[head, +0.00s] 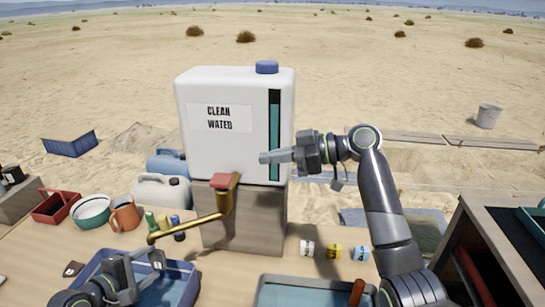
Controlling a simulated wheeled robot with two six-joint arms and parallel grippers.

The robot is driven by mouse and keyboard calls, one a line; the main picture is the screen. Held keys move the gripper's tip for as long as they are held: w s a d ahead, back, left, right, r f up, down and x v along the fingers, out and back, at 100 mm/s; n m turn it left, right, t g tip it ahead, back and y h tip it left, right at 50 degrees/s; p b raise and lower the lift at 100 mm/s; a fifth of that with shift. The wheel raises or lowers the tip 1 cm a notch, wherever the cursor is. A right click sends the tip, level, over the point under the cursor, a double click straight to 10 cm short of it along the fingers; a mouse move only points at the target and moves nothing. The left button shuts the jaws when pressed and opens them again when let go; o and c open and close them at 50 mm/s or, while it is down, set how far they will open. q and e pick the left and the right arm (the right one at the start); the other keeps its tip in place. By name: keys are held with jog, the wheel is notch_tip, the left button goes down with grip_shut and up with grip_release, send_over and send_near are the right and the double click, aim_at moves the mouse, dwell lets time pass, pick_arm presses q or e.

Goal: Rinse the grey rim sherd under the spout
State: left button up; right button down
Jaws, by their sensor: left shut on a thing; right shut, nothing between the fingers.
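A large white water container (230,110) labelled "CLEAN WATER" stands on a block. Its brass spout (200,224) bends down to the left from a tap with a red lever (225,180). No water stream is visible. My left gripper (158,260) is just below the spout's end, over a blue basin (187,290). It is shut on a small grey piece, which fits the grey rim sherd; the fingers hide most of it. My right gripper (264,158) is shut and empty, in front of the container's right side, above and to the right of the lever.
Several small bottles (163,222) stand behind the spout. Three small labelled jars (333,250), a second blue tray (300,290) and a dark shelf (500,250) are at right.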

pick_arm(q)
jog(key=s+a, duration=0.3)
jog(key=s, duration=0.6)
jog(key=shift+s+a, duration=0.2)
jog(key=shift+a, duration=0.1)
dwell(0.3)
dwell(0.9)
